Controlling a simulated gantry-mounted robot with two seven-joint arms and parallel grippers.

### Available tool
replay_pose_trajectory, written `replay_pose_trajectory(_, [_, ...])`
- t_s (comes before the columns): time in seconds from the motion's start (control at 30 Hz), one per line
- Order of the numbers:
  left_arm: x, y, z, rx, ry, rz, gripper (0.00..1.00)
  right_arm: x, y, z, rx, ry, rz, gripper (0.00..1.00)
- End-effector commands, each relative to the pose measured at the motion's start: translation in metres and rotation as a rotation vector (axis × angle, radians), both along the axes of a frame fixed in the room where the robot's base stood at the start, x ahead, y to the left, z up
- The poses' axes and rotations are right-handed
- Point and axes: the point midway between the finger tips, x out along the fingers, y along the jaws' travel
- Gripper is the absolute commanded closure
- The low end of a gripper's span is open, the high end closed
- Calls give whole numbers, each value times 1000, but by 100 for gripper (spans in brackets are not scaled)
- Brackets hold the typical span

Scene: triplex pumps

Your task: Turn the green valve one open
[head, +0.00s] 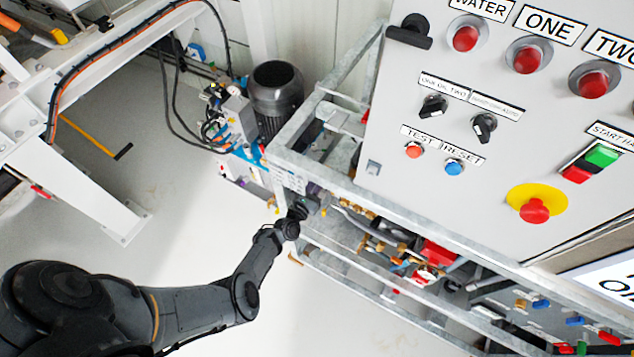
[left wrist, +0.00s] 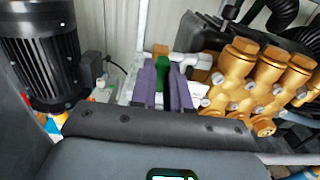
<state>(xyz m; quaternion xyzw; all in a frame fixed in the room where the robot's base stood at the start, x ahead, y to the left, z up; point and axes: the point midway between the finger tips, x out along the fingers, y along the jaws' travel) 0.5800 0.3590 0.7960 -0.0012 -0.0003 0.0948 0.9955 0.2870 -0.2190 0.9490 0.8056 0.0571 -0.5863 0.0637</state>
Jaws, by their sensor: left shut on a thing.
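The green valve handle (left wrist: 162,74) shows in the left wrist view, upright between the two purple fingers of my left gripper (left wrist: 162,90). The fingers are closed on it from both sides. A brass fitting (left wrist: 160,50) is just behind the handle, and a light grey pipe (left wrist: 192,66) runs to the right from there. The lower part of the handle is hidden by the fingers. In the head view my left gripper (head: 299,209) reaches in at the left end of the metal frame (head: 325,172); the handle cannot be made out there. My right gripper is not in view.
A dark motor (left wrist: 40,48) stands left of the gripper, and a brass pump block (left wrist: 255,82) is close on the right. In the head view a grey control panel (head: 510,130) with buttons overhangs the frame. Open floor (head: 180,225) lies to the left.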

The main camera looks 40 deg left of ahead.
Motion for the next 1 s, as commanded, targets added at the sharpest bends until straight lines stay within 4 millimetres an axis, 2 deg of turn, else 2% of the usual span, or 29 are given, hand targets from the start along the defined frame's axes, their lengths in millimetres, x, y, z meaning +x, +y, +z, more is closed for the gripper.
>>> replay_pose_trajectory(0.47, [0,0,0,-16,-3,0,100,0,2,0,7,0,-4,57])
replay_pose_trajectory(0.5, [0,0,0,-15,-3,0,78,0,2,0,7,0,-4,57])
replay_pose_trajectory(0.63, [0,0,0,-14,-3,0,58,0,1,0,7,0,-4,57])
replay_pose_trajectory(1.0, [-4,-1,0,-13,-1,1,58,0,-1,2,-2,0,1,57])
